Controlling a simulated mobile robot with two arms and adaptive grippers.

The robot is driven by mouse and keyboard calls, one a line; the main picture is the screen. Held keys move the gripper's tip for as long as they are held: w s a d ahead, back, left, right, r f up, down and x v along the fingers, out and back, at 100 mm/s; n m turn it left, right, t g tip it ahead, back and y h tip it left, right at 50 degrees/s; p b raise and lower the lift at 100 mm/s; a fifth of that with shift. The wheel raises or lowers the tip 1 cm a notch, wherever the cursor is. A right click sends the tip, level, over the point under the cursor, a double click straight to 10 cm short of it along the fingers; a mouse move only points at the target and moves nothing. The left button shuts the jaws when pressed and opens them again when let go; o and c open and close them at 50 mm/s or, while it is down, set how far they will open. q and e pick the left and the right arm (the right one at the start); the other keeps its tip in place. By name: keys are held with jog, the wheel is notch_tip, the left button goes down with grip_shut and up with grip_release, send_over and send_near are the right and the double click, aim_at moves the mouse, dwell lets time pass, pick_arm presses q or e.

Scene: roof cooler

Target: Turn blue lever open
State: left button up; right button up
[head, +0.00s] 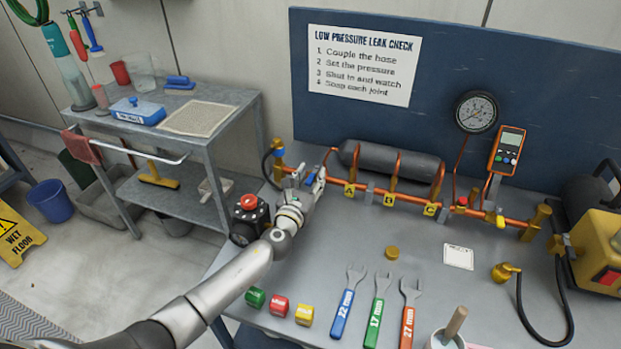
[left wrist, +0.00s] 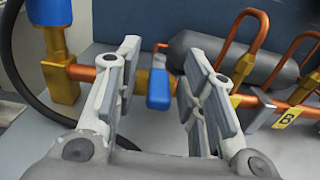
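The blue lever (left wrist: 158,88) is on the copper pipe (left wrist: 88,73), near the pipe's left end. In the left wrist view it points down, across the pipe, between my left fingers. In the head view the blue lever (head: 311,177) is partly hidden by the gripper. My left gripper (head: 307,182) is at the pipe's left end; its spread fingers also show in the left wrist view (left wrist: 163,72). Gaps show between the lever and both fingers. The left finger covers part of the pipe. My right gripper is not in view.
A brass fitting with a blue top (left wrist: 62,75) and a black hose stand just left. A grey cylinder (head: 385,163) lies behind the pipe. A box with a red knob (head: 249,212) is beside my left arm. Wrenches (head: 348,300) and small colored blocks lie in front.

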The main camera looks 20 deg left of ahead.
pick_arm(q)
grip_shut()
jog(key=shift+d+y, duration=0.15)
jog(key=shift+y, duration=0.15)
jog(key=n+y, duration=0.1)
jog(key=d+n+y, duration=0.1)
jog(key=shift+y, duration=0.3)
jog(key=shift+w+d+n+g+y, duration=0.1)
jog(key=shift+d+n+g+y, duration=0.2)
jog(key=shift+n+y, duration=0.5)
jog(key=shift+w+d+f+n+g+y+b, duration=0.1)
jog(key=shift+d+n+g+y+b, duration=0.25)
jog(key=shift+y, duration=0.55)
jog(key=shift+w+n+g+y+b, duration=0.1)
jog(key=shift+n+g+y+b, duration=0.15)
jog(key=shift+n+y+b, duration=0.4)
jog(key=shift+d+y, duration=0.1)
jog(key=shift+y, duration=0.45)
jog(key=shift+n+g+y, duration=0.3)
jog(key=shift+n, duration=0.1)
